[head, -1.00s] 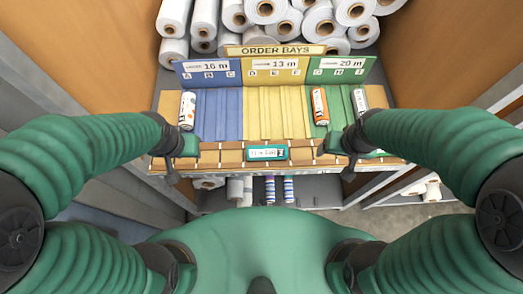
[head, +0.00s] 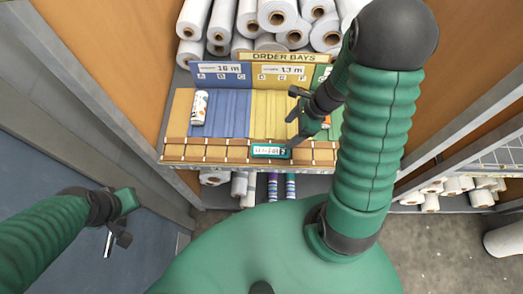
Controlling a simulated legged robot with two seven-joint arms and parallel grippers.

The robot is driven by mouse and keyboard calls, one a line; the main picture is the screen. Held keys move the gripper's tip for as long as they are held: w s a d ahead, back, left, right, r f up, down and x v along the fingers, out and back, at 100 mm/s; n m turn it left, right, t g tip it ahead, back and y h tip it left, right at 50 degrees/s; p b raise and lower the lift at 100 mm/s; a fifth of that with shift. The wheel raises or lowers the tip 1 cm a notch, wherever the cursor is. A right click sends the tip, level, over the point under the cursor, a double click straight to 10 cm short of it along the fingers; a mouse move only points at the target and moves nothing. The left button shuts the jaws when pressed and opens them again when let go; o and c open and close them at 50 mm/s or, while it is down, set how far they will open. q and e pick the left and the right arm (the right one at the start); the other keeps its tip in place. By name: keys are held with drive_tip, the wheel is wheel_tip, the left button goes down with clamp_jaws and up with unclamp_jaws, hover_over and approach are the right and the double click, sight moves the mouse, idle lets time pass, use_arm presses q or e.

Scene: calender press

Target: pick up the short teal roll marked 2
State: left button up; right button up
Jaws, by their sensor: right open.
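The short teal roll (head: 268,150) lies sideways on the tan front strip of the order-bay table, with a white label facing up. Its number is too small to read surely. My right gripper (head: 293,118) is open and empty, just above and behind the roll's right end, over the yellow and green bays. I cannot tell whether a finger touches the roll. My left gripper (head: 120,220) is at the lower left, off the table and away from the roll; its jaw opening is unclear.
The yellow bay (head: 264,112) looks empty. My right arm hides most of the green bay. Large white rolls (head: 277,14) are stacked behind the sign. A shelf with rolls (head: 450,187) stands at right.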

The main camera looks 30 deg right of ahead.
sight(273, 147)
drive_tip(key=x, duration=0.3)
drive_tip(key=b+x, duration=0.1)
drive_tip(key=x, duration=0.5)
drive_tip(key=shift+w+d+f, duration=0.2)
drive_tip(key=shift+d+f, duration=0.05)
drive_tip(key=shift+f, duration=0.15)
drive_tip(key=x, duration=0.3)
drive_tip(key=b+x, duration=0.1)
drive_tip(key=x, duration=0.1)
drive_tip(key=shift+s+a, duration=0.15)
drive_tip(key=shift+s, duration=0.15)
drive_tip(key=shift+w+f, duration=0.1)
drive_tip(key=shift+w, duration=0.1)
drive_tip(key=shift+s, duration=0.1)
drive_tip(key=c, duration=1.5)
